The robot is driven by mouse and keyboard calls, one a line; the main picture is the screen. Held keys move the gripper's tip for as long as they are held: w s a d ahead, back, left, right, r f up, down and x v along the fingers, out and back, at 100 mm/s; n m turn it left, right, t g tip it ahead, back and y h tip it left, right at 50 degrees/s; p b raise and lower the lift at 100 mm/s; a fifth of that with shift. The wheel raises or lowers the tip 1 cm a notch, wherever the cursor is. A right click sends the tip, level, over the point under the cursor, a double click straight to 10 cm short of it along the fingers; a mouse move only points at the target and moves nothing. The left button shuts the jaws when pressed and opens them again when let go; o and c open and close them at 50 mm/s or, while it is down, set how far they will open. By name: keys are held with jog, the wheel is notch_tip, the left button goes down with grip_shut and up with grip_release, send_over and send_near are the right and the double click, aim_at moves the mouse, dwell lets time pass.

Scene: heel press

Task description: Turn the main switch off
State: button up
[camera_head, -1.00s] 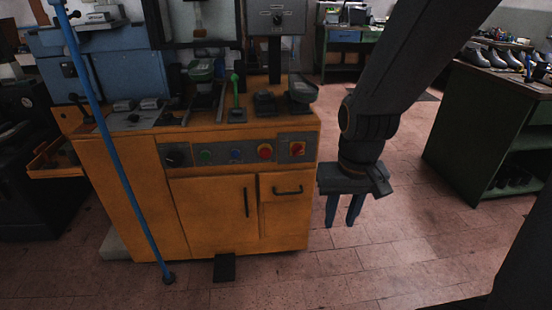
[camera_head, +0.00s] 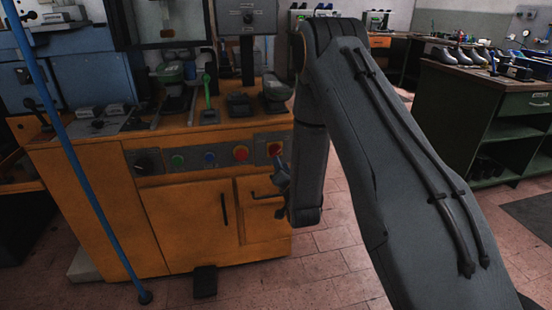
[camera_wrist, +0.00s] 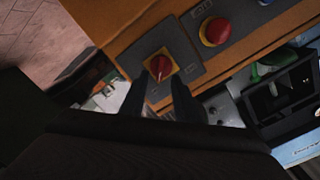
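The main switch is a red rotary knob on a yellow square plate (camera_head: 275,149), at the right end of the control panel. It shows near the middle of the wrist view (camera_wrist: 160,66), its red handle slightly tilted there. My gripper (camera_head: 281,174) is just below and in front of it in the head view, largely hidden by my arm. In the wrist view the two fingers of my gripper (camera_wrist: 160,84) are apart, one toward each side of the knob, with nothing between them. I cannot tell whether they touch the switch.
A red mushroom button on yellow (camera_head: 241,153) sits left of the switch, also in the wrist view (camera_wrist: 215,30). Blue (camera_head: 210,158) and green (camera_head: 178,161) buttons and a black knob (camera_head: 147,163) follow. A drawer handle (camera_head: 267,195) juts out below. A green bench (camera_head: 490,110) stands right.

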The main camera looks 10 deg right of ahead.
aim_at(276, 153)
jog(key=shift+t, duration=0.3)
jog(key=shift+w, duration=3.9)
grip_shut()
